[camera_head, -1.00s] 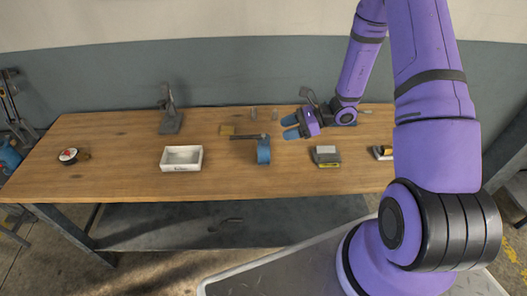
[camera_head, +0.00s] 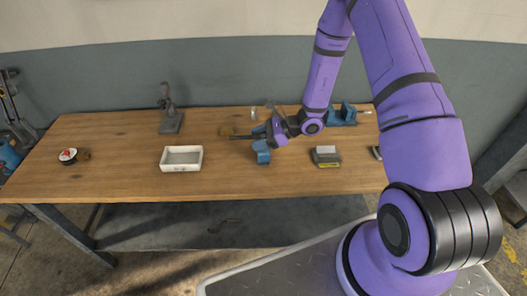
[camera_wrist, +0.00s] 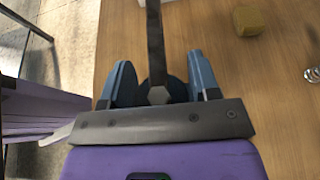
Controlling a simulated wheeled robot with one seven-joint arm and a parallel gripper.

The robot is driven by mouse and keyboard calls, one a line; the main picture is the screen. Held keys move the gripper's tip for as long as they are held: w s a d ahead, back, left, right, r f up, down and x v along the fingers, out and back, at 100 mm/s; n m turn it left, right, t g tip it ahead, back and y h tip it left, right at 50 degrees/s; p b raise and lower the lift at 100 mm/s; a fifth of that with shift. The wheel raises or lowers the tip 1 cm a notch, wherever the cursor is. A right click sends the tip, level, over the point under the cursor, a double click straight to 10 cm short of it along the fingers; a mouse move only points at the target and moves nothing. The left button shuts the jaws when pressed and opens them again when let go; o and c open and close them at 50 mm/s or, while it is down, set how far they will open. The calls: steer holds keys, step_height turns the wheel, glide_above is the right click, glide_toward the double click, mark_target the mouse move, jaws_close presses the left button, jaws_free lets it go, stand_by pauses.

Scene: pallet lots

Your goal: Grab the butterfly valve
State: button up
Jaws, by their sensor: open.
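The butterfly valve (camera_head: 263,157) is a blue body with a long dark handle, standing on the wooden workbench. In the wrist view my gripper (camera_wrist: 161,80) is open, with one blue finger on each side of the valve. I cannot tell whether either finger touches it.
A white tray (camera_head: 181,167) is left of the valve. A yellowish block (camera_head: 227,130) lies behind it, also in the wrist view (camera_wrist: 249,20). A grey-and-yellow box (camera_head: 326,157) is to the right. A blue vise (camera_head: 345,116) and a grey stand (camera_head: 170,118) are farther back.

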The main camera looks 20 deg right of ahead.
jaws_close()
steer(key=shift+r, duration=0.2)
